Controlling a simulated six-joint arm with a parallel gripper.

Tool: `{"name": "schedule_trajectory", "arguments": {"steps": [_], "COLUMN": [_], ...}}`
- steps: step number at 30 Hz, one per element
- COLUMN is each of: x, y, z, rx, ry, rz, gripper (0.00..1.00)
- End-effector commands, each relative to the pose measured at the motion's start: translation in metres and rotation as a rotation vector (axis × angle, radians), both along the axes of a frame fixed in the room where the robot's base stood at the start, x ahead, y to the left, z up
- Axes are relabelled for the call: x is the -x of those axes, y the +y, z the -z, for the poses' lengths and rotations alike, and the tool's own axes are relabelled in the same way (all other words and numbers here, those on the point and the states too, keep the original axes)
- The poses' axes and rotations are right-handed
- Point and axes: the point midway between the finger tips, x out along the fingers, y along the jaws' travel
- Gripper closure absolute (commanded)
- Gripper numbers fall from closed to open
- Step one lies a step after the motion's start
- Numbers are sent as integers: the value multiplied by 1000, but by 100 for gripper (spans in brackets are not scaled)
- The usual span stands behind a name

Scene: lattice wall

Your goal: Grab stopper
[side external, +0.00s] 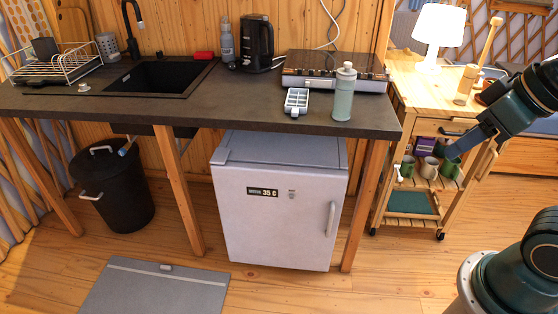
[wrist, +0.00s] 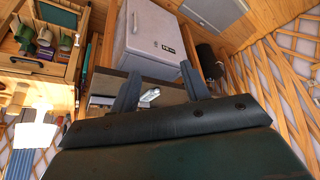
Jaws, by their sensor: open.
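A small pale round piece that looks like the stopper (side external: 84,87) lies on the dark counter (side external: 230,105), left of the black sink (side external: 160,78) in the side view. It is too small to be sure of, and I cannot make it out in the wrist view. My gripper (side external: 448,143) is at the right in the side view, in front of the wooden cart and well apart from the stopper. In the wrist view my gripper (wrist: 158,84) has its two fingers spread with nothing held between them.
A green bottle (side external: 343,92), a white ice tray (side external: 296,101), a hob (side external: 335,70) and a black kettle (side external: 257,45) stand on the counter. A dish rack (side external: 55,65) is beside the stopper. A lamp (side external: 439,27) stands on the cart (side external: 412,90).

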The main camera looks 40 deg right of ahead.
Motion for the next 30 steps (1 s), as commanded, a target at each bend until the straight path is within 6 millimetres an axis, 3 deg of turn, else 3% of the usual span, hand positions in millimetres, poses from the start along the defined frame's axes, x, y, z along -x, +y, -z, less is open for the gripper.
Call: {"name": "schedule_trajectory", "arguments": {"steps": [8, 14, 23, 30], "x": [-3, -22, -88, -149], "y": [0, -2, -13, -34], "z": [-3, -18, -59, -85], "rx": [0, -4, -10, -14], "ry": [-1, 0, -3, -8], "rz": [1, 3, 5, 6], "gripper": [54, 54, 54, 54]}}
